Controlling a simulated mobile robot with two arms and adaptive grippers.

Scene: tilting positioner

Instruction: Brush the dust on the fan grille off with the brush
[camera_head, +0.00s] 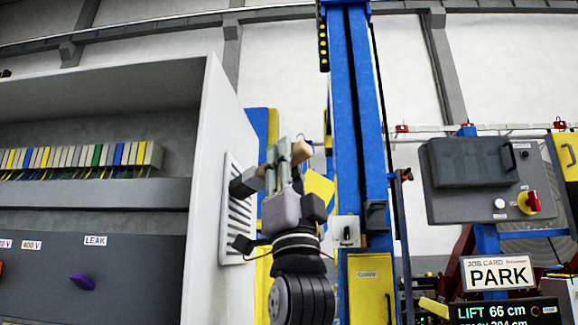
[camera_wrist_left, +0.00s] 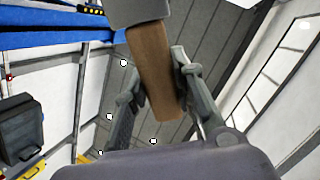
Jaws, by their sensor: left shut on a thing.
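The fan grille (camera_head: 236,215) is a white slotted panel on the open white cabinet door, seen at a steep angle in the head view. My left gripper (camera_head: 279,158) is in front of and to the right of it, shut on the brush's wooden handle (camera_head: 301,152). The brush's dark grey head (camera_head: 246,183) points left and overlaps the grille's upper part; I cannot tell whether it touches. In the left wrist view the brown handle (camera_wrist_left: 152,70) runs between the fingers, below the grey head (camera_wrist_left: 140,11). Dust cannot be made out. My right gripper is out of view.
The open cabinet door (camera_head: 205,170) stands edge-on left of my left arm. A blue column (camera_head: 354,110) rises close on the right, with a yellow panel (camera_head: 371,290) below. A grey control box (camera_head: 470,180) and a PARK sign (camera_head: 499,273) are farther right.

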